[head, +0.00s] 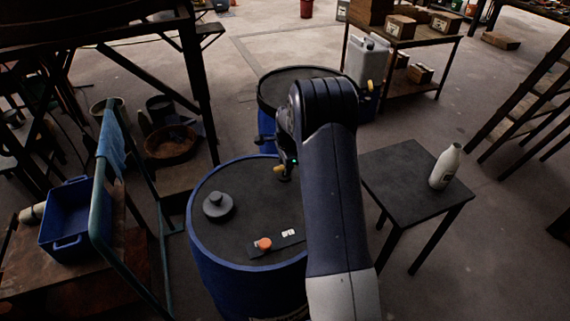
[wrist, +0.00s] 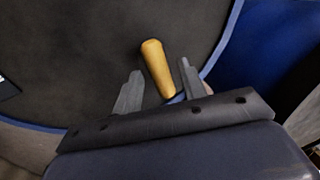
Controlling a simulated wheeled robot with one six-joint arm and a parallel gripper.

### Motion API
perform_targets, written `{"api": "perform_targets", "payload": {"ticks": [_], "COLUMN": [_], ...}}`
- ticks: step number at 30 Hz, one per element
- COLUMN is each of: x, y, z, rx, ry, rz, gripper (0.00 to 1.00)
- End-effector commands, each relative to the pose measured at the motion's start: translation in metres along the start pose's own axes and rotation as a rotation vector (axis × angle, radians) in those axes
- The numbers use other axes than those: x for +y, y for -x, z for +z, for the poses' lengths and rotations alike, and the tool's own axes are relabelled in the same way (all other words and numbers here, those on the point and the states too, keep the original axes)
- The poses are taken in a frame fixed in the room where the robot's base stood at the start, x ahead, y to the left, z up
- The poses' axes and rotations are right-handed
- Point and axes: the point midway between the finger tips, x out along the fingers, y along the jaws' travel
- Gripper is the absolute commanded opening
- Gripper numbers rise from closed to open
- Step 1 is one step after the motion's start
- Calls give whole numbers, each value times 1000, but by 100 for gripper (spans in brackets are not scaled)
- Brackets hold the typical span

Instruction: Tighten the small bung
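A blue drum (head: 196,250) with a dark lid stands in front of me. On its lid sit a dark grey round knobbed plug (head: 217,206) at the left and an orange cap (head: 264,244) on a dark strip near the front. A yellow handle (head: 279,169) shows at the lid's far edge. In the wrist view the yellow handle (wrist: 157,66) lies between the fingers of my gripper (wrist: 160,67), which are apart with gaps on both sides. I cannot tell which piece is the small bung, nor whether the handle's lower end touches anything.
A second dark-topped drum (head: 285,84) stands behind, with another yellow handle (head: 370,86). A small dark table (head: 405,175) with a white bottle (head: 445,167) is at the right. A teal rail (head: 104,200) and a blue crate (head: 70,215) are at the left.

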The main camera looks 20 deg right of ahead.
Motion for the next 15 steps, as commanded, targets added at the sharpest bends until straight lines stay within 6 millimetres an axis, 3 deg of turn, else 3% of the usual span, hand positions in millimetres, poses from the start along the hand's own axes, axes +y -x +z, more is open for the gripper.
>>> {"api": "perform_targets", "payload": {"ticks": [9,15], "x": [0,-1], "y": [3,28], "z": [0,0], "rx": [0,1], "ry": [1,1], "rz": [-1,-5], "gripper": [41,41]}}
